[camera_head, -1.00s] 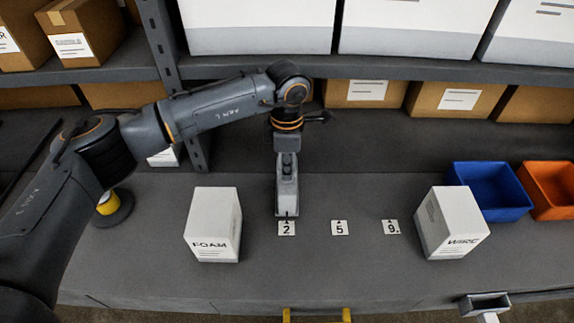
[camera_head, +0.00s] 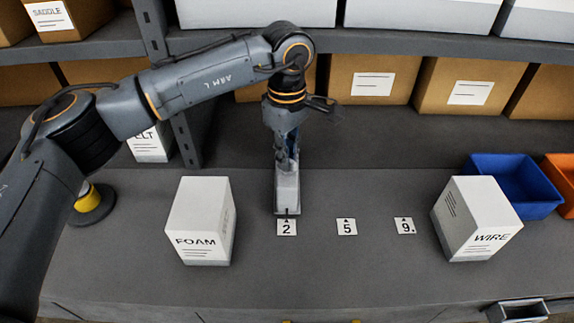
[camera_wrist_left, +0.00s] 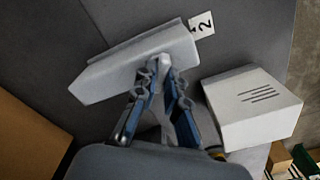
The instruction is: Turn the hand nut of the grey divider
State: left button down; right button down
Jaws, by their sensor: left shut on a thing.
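The grey divider (camera_head: 287,187) is a pale slab on the bench, its near end by the tag marked 2 (camera_head: 287,228). It also shows in the left wrist view (camera_wrist_left: 118,72). My left gripper (camera_head: 285,162) is above it, pointing down. In the wrist view its blue fingers (camera_wrist_left: 161,74) are shut on a small pale knob, the hand nut, at the divider's edge. The fingertips hide most of the nut. My right gripper is not in view.
A FOAM box (camera_head: 201,222) stands left of the divider, a WIRE box (camera_head: 474,220) to the right. Tags 5 (camera_head: 346,227) and 9 (camera_head: 404,226) lie on clear bench. A blue bin (camera_head: 512,184) is at right. A shelf (camera_head: 400,42) runs behind.

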pick_arm(q)
jog(key=m+b, duration=0.2)
jog(key=m, duration=0.2)
jog(key=shift+m, duration=0.3)
jog(key=m+b, duration=0.1)
jog(key=m, duration=0.1)
jog(key=shift+m, duration=1.7)
jog(key=shift+r, duration=0.1)
jog(key=c, duration=1.4)
grip_release()
jog(key=shift+b, duration=0.3)
notch_tip(320, 180, up, 12)
